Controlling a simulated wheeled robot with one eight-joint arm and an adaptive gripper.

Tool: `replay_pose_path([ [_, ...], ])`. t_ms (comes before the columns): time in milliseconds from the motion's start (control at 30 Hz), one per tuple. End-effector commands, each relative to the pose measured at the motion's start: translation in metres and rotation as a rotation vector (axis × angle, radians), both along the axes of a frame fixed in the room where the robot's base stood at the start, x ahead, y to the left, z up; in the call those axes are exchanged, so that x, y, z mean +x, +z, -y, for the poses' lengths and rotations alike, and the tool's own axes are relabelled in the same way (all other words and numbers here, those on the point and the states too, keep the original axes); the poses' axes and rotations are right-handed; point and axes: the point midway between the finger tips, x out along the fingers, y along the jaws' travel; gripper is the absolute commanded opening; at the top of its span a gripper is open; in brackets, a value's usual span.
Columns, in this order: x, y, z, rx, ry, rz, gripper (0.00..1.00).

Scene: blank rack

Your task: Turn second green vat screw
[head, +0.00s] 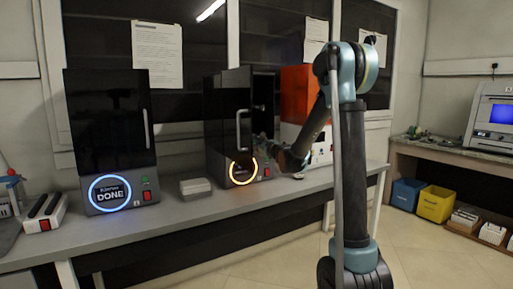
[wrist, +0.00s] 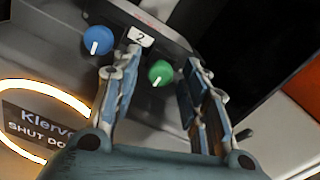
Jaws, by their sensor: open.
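The green vat screw (wrist: 161,73) is a round knob with a white pointer mark aimed down and slightly left, in the wrist view. A blue screw (wrist: 97,40) with a similar mark sits to its left. A white label "2" (wrist: 141,36) is between and above them. My gripper (wrist: 162,60) is open, with one finger on either side of the green screw in the picture. I cannot tell whether either finger touches it. In the head view my gripper (head: 262,146) reaches to the front of the middle machine (head: 226,105); the screws are hidden there.
The middle machine has an amber glowing ring (head: 243,170) and a door handle (head: 240,130). A left machine (head: 103,135) shows "DONE" in a blue ring. A small grey box (head: 195,187) lies between them on the bench (head: 160,212). An orange-covered machine (head: 295,95) stands to the right.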

Motion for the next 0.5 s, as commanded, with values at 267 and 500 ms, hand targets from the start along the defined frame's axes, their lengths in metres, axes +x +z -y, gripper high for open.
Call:
replay_pose_path([
  [267, -0.013, 0.0, 0.008, 0.0, 0.0, 0.0, 0.4],
  [500, -0.047, -0.001, 0.032, 0.0, -0.001, -0.001, 0.4],
])
